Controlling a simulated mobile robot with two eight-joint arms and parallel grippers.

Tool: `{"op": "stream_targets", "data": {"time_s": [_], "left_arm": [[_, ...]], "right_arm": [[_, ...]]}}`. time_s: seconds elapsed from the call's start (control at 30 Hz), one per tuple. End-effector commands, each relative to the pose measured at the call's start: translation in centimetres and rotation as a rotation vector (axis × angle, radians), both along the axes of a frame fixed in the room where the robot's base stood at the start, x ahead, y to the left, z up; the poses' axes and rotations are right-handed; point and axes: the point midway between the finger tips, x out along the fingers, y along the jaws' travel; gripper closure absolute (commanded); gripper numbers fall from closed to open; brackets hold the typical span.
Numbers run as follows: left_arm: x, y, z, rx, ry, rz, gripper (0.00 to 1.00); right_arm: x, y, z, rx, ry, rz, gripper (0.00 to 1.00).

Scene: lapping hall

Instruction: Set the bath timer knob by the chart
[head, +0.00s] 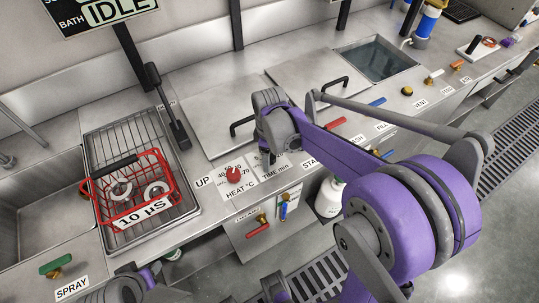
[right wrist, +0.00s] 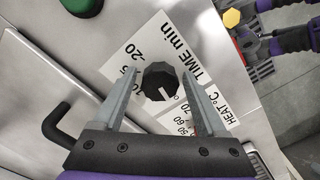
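The black timer knob (right wrist: 158,82) shows in the right wrist view, on a white plate (right wrist: 145,50) lettered TIME min. A short white pointer line on it faces down and right, away from the printed 20. My right gripper (right wrist: 158,74) is open, with one finger on each side of the knob. Small gaps seem to show between fingers and knob; contact is not clear. In the head view my right wrist covers the knob, and only part of the TIME min label (head: 275,170) shows. No chart is readable. My left gripper cannot be made out.
The red HEAT knob (head: 233,175) sits close left of the timer. A red wire basket (head: 130,190) with rings and a 10 µS card stands on a rack. A display (head: 100,14) reads BATH IDLE. Lids with black handles (head: 243,122) lie behind.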

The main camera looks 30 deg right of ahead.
Motion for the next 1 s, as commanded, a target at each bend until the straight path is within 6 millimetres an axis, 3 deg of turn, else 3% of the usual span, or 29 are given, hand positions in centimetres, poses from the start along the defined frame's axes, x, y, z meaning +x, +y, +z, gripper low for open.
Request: {"op": "stream_targets", "data": {"time_s": [0.03,0.4,0.77,1.0], "left_arm": [[0.00,0.00,0.00,0.000,0.000,0.000,0.50],[0.00,0.00,0.00,0.000,0.000,0.000,0.50],[-0.01,0.00,-0.05,0.000,0.000,0.000,0.50],[-0.03,0.00,-0.16,0.000,0.001,0.000,0.50]], "right_arm": [[0.00,0.00,0.01,0.000,0.000,0.000,0.37],[-0.01,-0.01,0.03,0.000,0.000,0.000,1.00],[0.00,-0.01,0.03,0.000,0.000,-0.058,1.00],[0.00,-0.01,0.04,0.000,0.000,-0.218,1.00]]}}
